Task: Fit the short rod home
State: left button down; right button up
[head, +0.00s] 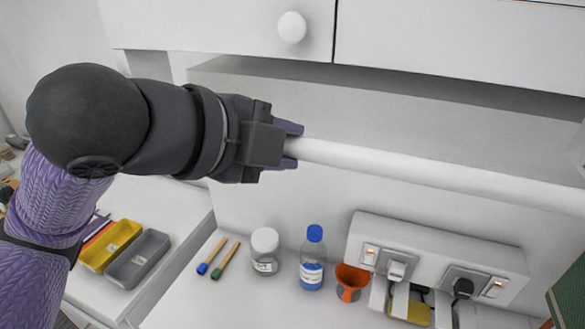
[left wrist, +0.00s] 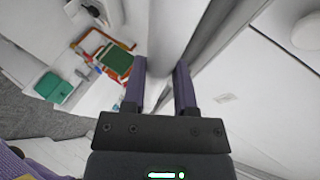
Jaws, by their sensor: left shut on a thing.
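My left gripper (head: 297,146) is shut on a long white rod (head: 430,172), with one purple finger above it and one below. The rod runs from the gripper to the right edge of the head view, sloping slightly down, beneath the white cupboard. Its far end is out of view. In the left wrist view the rod (left wrist: 168,35) lies between the two fingers (left wrist: 161,70) and runs away from the camera. The fit at the rod's ends cannot be seen. My right gripper is not in view.
A white cupboard (head: 220,25) with a round knob (head: 292,27) hangs above. Below are a jar (head: 265,251), a blue-capped bottle (head: 313,262), an orange cup (head: 351,282), a socket box (head: 440,240), and yellow (head: 110,246) and grey trays (head: 138,260).

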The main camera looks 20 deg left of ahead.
pick_arm(q)
jog(key=w+p, duration=0.4)
jog(key=w, duration=0.3)
jog(key=shift+w, duration=0.4)
dwell(0.3)
jog(key=shift+f, duration=0.1)
jog(key=shift+s, duration=0.15)
dwell(0.3)
jog(key=shift+p, duration=0.35)
jog(key=shift+w+d+p, duration=0.1)
jog(key=shift+w+p, duration=0.45)
jog(key=shift+w, duration=0.75)
